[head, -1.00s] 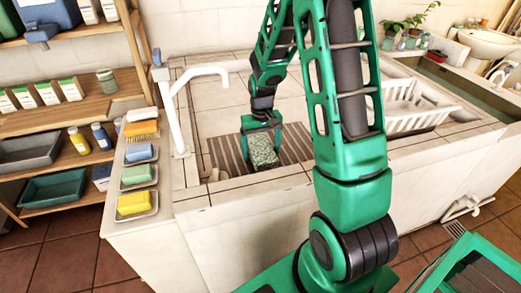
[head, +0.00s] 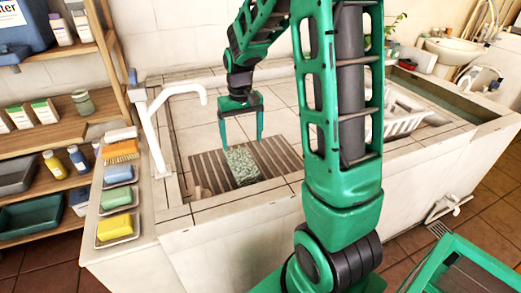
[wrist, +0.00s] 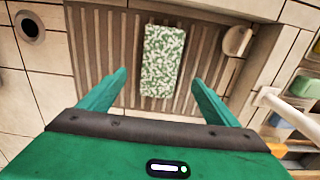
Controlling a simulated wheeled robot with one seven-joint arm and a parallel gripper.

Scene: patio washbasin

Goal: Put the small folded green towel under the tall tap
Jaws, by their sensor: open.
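The small folded green towel (head: 242,166), speckled green and white, lies flat on the dark slatted rack (head: 272,151) in the basin. It also shows in the wrist view (wrist: 163,61). My gripper (head: 241,144) is open and empty above the towel, its two fingers apart on either side and clear of it. The wrist view also shows the open fingers (wrist: 159,80), with the towel beyond them. The tall white tap (head: 150,125) stands at the basin's left edge, its spout (head: 185,89) reaching right, to the left of my gripper.
Several soap dishes with sponges (head: 115,228) and a brush (head: 121,151) line the left ledge. A white dish rack (head: 408,118) stands at the right. A drain hole (wrist: 31,27) and a small round pale object (wrist: 237,40) flank the slats.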

